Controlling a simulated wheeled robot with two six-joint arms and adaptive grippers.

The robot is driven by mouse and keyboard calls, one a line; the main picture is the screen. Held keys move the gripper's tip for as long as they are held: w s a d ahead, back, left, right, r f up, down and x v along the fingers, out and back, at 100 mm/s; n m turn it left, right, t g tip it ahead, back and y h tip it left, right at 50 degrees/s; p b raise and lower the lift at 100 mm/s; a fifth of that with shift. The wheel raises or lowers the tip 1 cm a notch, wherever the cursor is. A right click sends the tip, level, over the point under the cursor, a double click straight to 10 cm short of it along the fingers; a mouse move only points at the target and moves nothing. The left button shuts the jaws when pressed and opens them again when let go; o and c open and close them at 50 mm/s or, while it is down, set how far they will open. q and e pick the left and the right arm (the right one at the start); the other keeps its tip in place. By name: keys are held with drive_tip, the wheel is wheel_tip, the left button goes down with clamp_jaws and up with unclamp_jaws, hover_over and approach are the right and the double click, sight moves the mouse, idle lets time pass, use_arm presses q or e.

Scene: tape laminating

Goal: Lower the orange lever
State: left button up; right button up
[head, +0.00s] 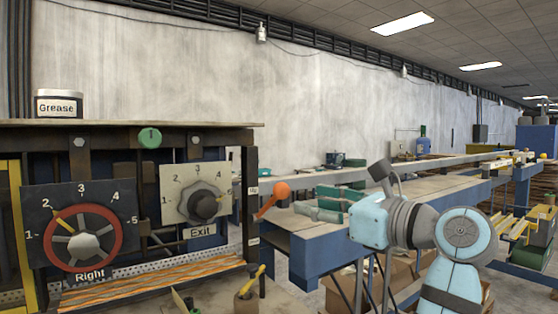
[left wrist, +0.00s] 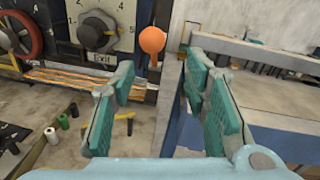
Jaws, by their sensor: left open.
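The orange lever (head: 273,198) sticks out from the right edge of the machine, its orange ball knob raised at the upper right end of a short arm. In the left wrist view its knob (left wrist: 152,41) shows beyond the fingers, at the top, in the gap between them. My left gripper (head: 322,204) is to the right of the lever in the head view, apart from it. In the left wrist view its green-padded fingers (left wrist: 160,88) are spread wide with nothing between them. My right gripper is in neither view.
The machine panel carries a red-ringed Right dial (head: 83,243) and a grey Exit dial (head: 201,207). A Grease tin (head: 59,105) stands on top. A blue-framed conveyor table (head: 320,245) is to the right. Small tools and cylinders (left wrist: 62,122) lie below.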

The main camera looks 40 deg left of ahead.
sight(278, 195)
use_arm(q)
drive_tip(key=p, duration=0.2)
drive_tip(key=a+r+p, duration=0.1)
drive_tip(key=p, duration=0.1)
drive_tip(key=shift+s+r, duration=0.15)
drive_tip(key=shift+s, duration=0.15)
drive_tip(key=a, duration=0.3)
drive_tip(key=w+a+f, duration=0.1)
drive_tip(key=a, duration=0.4)
drive_tip(key=shift+w+a+f, duration=0.15)
drive_tip(key=shift+w+a, duration=0.05)
drive_tip(key=shift+a, duration=0.2)
drive_tip(key=shift+s, duration=0.1)
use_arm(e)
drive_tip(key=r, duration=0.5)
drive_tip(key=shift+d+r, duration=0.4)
use_arm(q)
drive_tip(key=shift+d, duration=0.1)
drive_tip(key=shift+c, duration=0.2)
clamp_jaws()
